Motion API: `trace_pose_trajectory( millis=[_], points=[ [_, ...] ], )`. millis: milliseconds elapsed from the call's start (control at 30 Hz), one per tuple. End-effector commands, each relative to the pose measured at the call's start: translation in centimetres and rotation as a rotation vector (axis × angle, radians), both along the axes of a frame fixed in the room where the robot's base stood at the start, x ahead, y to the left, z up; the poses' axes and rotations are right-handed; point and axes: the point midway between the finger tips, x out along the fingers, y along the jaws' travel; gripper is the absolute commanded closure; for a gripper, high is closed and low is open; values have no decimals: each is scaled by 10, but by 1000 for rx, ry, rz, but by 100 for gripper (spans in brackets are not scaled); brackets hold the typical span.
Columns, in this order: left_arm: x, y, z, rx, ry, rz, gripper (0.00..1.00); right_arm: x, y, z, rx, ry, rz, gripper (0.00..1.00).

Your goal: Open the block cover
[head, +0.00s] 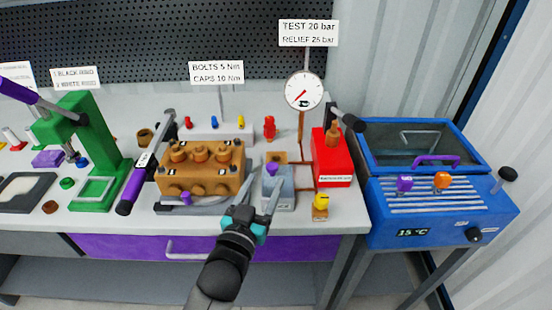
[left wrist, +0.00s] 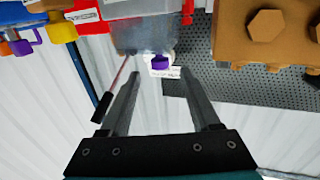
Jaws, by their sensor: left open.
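The block is a small grey, partly see-through box (head: 281,194) with a purple knob (head: 272,168), in front of the red pump box. I take its grey top to be the block cover, but its edges are hard to make out. My left gripper (head: 257,198) is open and empty, just in front of the block and partly hiding it. In the left wrist view the grey block (left wrist: 142,35) is ahead of the fingers, and the purple knob (left wrist: 160,62) appears between the open fingertips (left wrist: 160,73), apart from both. My right gripper is not in view.
A brown pump body (head: 200,168) stands left of the block. A red box (head: 333,160) and a yellow-topped fitting (head: 320,205) stand to its right. A gauge (head: 304,91) rises behind. A blue bath (head: 440,215) is at the right.

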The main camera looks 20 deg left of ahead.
Motion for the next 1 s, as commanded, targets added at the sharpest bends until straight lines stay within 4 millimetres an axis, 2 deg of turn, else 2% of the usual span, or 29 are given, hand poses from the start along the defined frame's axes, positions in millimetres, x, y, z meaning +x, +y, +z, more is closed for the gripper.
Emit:
trace_pose_trajectory(
  millis=[300, 500, 700, 1000],
  points=[
    [50, -2, -1, 2, 0, -1, 37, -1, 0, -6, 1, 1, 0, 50],
    [75, -3, -1, 2, 0, 0, 37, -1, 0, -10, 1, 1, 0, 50],
    [89, -3, -1, 1, 2, 0, 37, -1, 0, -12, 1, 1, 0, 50],
    [91, -3, 0, 1, 2, 0, 37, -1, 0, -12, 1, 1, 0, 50]
  ],
)
